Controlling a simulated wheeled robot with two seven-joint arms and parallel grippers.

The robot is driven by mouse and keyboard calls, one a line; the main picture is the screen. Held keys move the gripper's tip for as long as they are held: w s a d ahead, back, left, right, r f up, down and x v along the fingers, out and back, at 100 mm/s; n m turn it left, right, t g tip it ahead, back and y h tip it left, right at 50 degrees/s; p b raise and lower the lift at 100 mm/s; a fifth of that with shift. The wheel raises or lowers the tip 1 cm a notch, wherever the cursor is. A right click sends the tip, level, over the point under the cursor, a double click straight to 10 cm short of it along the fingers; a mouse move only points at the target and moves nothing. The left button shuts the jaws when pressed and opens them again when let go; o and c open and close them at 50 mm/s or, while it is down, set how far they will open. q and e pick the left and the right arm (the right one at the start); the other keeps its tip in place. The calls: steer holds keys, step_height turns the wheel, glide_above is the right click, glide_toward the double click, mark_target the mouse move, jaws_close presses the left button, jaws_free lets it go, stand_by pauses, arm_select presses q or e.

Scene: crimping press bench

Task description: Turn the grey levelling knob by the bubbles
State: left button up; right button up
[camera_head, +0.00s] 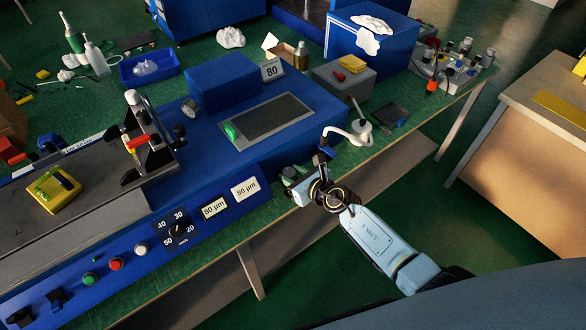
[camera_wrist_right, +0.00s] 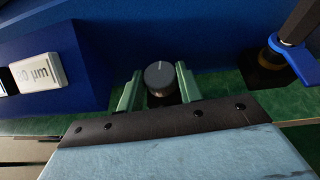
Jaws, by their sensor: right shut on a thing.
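The dark grey levelling knob (camera_wrist_right: 160,75), with a white mark on its top, shows in the right wrist view close to the front of the blue machine. The two green fingers of my right gripper (camera_wrist_right: 160,86) stand on either side of it and are shut on it. In the head view my right gripper (camera_head: 291,175) is at the machine's front right corner, and I cannot make out the knob there. I cannot make out the bubbles in either view. My left gripper is not in view.
A blue ring-shaped part (camera_wrist_right: 288,62) is right of the knob in the wrist view. A white lamp-like item (camera_head: 345,134) stands behind my right gripper. Open floor lies in front.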

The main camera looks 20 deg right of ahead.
steer(key=m+h+p, duration=0.1)
steer(key=h+p, duration=0.1)
steer(key=m+t+p, duration=0.1)
steer(key=shift+a+r+m+h, duration=0.25)
steer(key=shift+a+m+h, duration=0.05)
steer(key=shift+h, duration=0.1)
steer(key=shift+f+m+h+p, duration=0.15)
steer(key=shift+m+h+p, duration=0.55)
steer(key=shift+h, duration=0.1)
steer(key=shift+a+f+m+h, duration=0.1)
steer(key=shift+a+m+h, duration=0.05)
steer(key=shift+m+h, duration=0.65)
steer(key=shift+a+m+h, duration=0.1)
steer(key=shift+m+h, duration=0.7)
steer(key=shift+h, duration=0.3)
steer(key=o, duration=1)
